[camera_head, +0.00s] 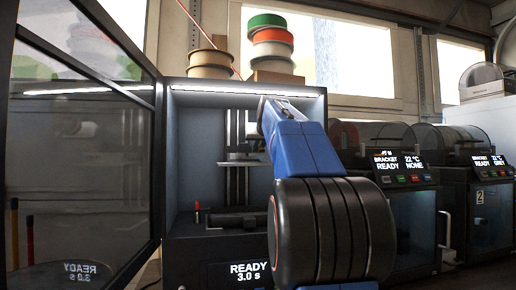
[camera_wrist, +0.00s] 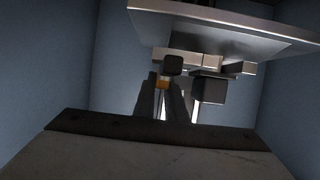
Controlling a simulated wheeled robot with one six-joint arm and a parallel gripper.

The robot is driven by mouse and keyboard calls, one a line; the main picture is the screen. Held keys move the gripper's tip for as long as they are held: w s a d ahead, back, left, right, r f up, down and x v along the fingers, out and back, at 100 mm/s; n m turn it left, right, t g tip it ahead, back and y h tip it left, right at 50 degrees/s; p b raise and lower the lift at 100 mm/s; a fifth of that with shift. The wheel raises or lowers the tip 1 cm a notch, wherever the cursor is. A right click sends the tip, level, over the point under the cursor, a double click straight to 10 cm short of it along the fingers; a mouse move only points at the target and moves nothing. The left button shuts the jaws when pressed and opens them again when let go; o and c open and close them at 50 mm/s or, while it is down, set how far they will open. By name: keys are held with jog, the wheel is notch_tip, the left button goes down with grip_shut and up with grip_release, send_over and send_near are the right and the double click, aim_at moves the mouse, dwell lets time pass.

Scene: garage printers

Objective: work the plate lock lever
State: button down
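The open printer cabinet (camera_head: 180,150) stands in the middle of the head view. My blue and black arm reaches into it and hides my gripper there. In the wrist view a pale plate (camera_wrist: 220,28) hangs overhead, with metal parts under it. My gripper (camera_wrist: 162,88) has two dark fingers pointing up below the plate. I take these for the lock lever, but cannot be sure. Whether the fingers touch the piece is unclear.
The glass door (camera_head: 85,140) stands open on the left. A dark bar (camera_head: 235,222) and a small red-tipped upright piece (camera_head: 197,207) are low in the cabinet. Spools (camera_head: 270,35) stand on top. Other printers (camera_head: 400,180) are at the right.

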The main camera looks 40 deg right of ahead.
jog(key=shift+m+h, duration=0.3)
jog(key=shift+h, duration=0.1)
jog(key=shift+s+d+m+g+h, duration=0.2)
jog(key=shift+m+g+h, duration=0.3)
jog(key=shift+m+g, duration=0.15)
jog(key=shift+s+d+m+g+h, duration=0.25)
jog(key=shift+m+g+h, duration=0.25)
jog(key=shift+m+g, duration=0.2)
jog(key=shift+s+d+m+g+h, duration=0.2)
jog(key=shift+m+g+h, duration=0.3)
jog(key=shift+m+g, duration=0.15)
jog(key=m+g, duration=0.1)
jog(key=s+m+g+h, duration=0.1)
jog(key=m+g+h, duration=0.1)
jog(key=m+g, duration=0.1)
jog(key=shift+s+d, duration=0.25)
jog(key=shift+d, duration=0.15)
jog(key=shift+s+a+m+g+y, duration=0.15)
jog(key=shift+s+m+g, duration=0.45)
jog(key=shift+m+g, duration=0.85)
jog(key=shift+s+m+g+y, duration=0.25)
jog(key=shift+s+m+g, duration=0.4)
jog(key=shift+m+g, duration=0.75)
jog(key=shift+s+a+m+g+y, duration=0.15)
jog(key=shift+s+m+g, duration=0.45)
jog(key=shift+m+g, duration=0.85)
jog(key=shift+d+n+g, duration=0.1)
jog(key=shift+n+g, duration=0.2)
jog(key=shift+s, duration=0.1)
